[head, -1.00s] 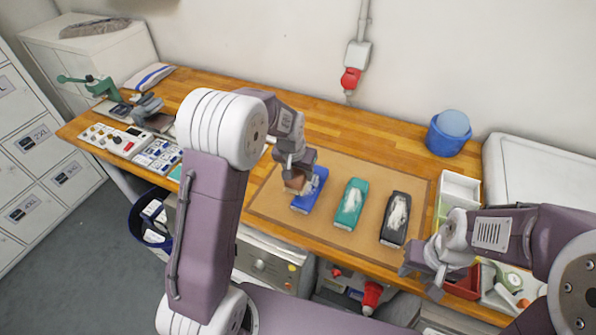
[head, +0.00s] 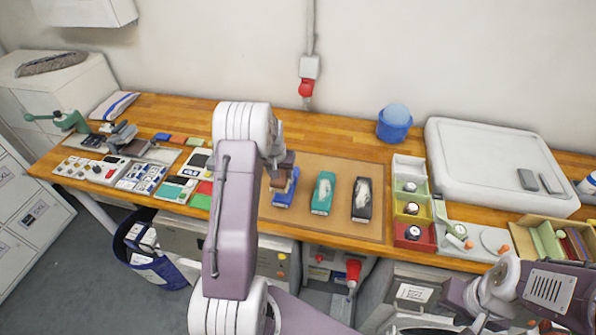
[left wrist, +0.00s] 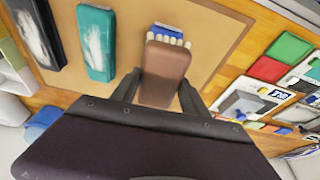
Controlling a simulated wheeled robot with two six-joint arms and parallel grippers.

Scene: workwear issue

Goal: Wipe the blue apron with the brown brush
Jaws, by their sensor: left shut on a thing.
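The blue apron (head: 285,197) lies folded on the brown mat, left of a teal and a black one. My left gripper (head: 281,173) is shut on the brown brush (head: 279,183), which is over the blue apron and hides part of it. In the left wrist view the brush's brown back (left wrist: 165,72) sits between the two dark fingers, with pale bristles along its far edge. A strip of the blue apron (left wrist: 168,29) shows beyond them. Whether the bristles touch cannot be told. My right gripper (head: 458,298) is low at the bottom right, its fingers unclear.
The teal apron (head: 323,193) and black apron (head: 362,200) bear white smears. Small bins (head: 413,236) stand right of the mat (head: 345,228). A blue tub (head: 394,124) stands behind, and control panels and cards (head: 150,177) lie left. The bench behind the mat is clear.

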